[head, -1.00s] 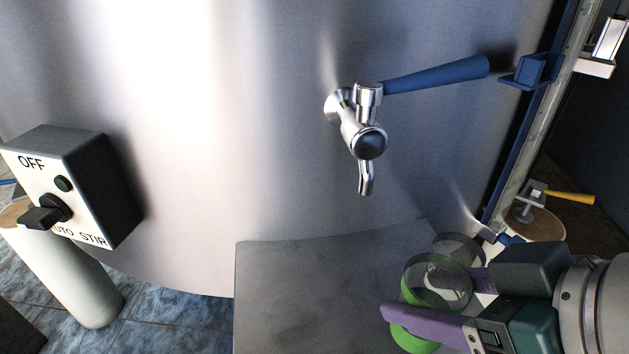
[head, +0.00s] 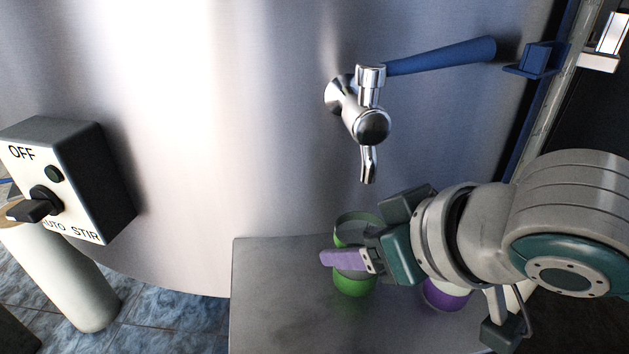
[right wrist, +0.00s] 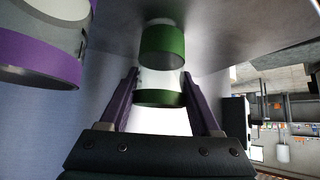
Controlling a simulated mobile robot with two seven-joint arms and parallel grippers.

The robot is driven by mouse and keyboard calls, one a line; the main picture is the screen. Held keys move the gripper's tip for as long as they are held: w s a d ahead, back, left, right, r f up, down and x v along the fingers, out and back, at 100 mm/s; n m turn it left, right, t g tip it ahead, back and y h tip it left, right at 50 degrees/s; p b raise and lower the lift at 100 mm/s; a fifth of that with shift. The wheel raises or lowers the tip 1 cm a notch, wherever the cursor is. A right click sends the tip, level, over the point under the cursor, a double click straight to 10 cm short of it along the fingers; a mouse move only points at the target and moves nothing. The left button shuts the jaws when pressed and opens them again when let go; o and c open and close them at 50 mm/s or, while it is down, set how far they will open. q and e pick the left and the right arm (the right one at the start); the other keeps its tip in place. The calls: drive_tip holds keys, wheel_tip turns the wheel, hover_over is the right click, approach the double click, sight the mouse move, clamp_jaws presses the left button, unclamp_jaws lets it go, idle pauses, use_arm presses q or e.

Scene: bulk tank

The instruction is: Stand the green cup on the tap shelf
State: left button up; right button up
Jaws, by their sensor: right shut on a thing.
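The green cup (head: 355,286), clear with green bands, is upright between the purple fingers of my right gripper (head: 345,256), which is shut on it. It is over the grey metal tap shelf (head: 265,290), below the tap (head: 368,125) and slightly left of its spout. A green reflection shows just below its base; I cannot tell whether the base touches the shelf. In the right wrist view the cup (right wrist: 160,97) sits between both fingers (right wrist: 160,85), near the shelf surface. The far finger is hidden in the head view. My left gripper is out of view.
A purple-banded cup (head: 447,295) is at the right of the shelf, partly hidden by my right arm; it also shows in the right wrist view (right wrist: 40,70). A blue tap lever (head: 440,57) points right. A stir switch box (head: 65,175) is at left. The shelf's left part is clear.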

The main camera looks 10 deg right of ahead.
drive_tip(key=o, duration=1.5)
drive_tip(key=shift+f, duration=0.1)
drive_tip(key=shift+c, duration=0.2)
drive_tip(key=shift+s+r, duration=0.1)
drive_tip(key=shift+r, duration=0.2)
drive_tip(key=p+v, duration=0.4)
drive_tip(key=v, duration=0.7)
drive_tip(key=s+d+f+m+g+h, duration=0.1)
drive_tip(key=s+d+f+g, duration=0.1)
drive_tip(key=s, duration=0.4)
drive_tip(key=s+d+f+m+g+h, duration=0.1)
drive_tip(key=s+d+f+g+h, duration=0.1)
drive_tip(key=s, duration=0.5)
drive_tip(key=shift+f+g, duration=0.4)
drive_tip(key=shift+f, duration=0.05)
drive_tip(key=shift+d, duration=0.1)
